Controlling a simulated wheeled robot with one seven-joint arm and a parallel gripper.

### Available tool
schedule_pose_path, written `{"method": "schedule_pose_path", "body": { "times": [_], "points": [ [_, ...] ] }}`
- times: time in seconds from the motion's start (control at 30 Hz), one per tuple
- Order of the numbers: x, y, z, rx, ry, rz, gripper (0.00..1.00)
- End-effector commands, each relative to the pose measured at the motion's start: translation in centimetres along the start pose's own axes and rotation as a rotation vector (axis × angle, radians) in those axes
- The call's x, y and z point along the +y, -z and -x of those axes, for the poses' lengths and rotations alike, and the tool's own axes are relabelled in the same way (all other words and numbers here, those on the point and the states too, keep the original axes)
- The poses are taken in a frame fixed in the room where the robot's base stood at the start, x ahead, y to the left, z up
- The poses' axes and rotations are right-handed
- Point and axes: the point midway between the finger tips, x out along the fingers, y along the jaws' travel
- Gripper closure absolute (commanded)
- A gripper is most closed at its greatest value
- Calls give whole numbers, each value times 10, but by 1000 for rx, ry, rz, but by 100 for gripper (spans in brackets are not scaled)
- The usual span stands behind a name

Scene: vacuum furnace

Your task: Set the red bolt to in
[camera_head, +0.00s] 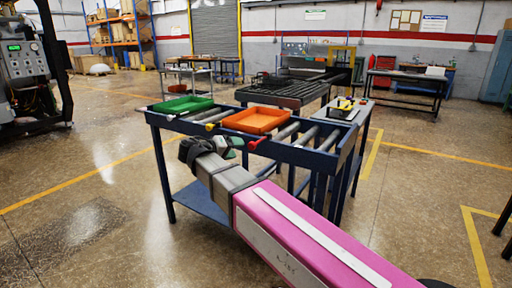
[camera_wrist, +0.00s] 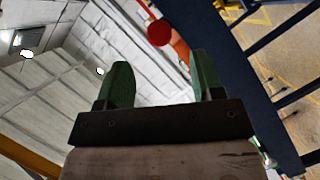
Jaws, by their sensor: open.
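The red bolt (camera_head: 254,143) sticks out of the near blue rail of the roller table, in front of the orange tray. In the wrist view its round red end (camera_wrist: 159,33) shows beyond the fingertips, at the top middle, with an orange-red part beside it against the blue rail. My gripper (camera_head: 236,147) is just left of the bolt's end in the head view, apart from it. In the wrist view my gripper (camera_wrist: 160,75) has its two green fingers spread wide, with nothing between them.
The roller table (camera_head: 303,157) carries a green tray (camera_head: 183,105) and an orange tray (camera_head: 256,120). A yellow bolt (camera_head: 211,126) sits on the same rail, left of the red one. A side table (camera_head: 343,111) adjoins at right. The floor at left is clear.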

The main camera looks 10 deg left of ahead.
Motion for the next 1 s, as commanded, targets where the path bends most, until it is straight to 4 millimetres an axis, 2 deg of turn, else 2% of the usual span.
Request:
{"method": "schedule_pose_path", "body": {
  "times": [0.17,0.7,1.0],
  "points": [
    [2,2,-5,7,-6,-5,39],
    [2,3,-90,5,-6,-5,39],
    [2,3,-105,6,-5,-5,39]
  ]
}}
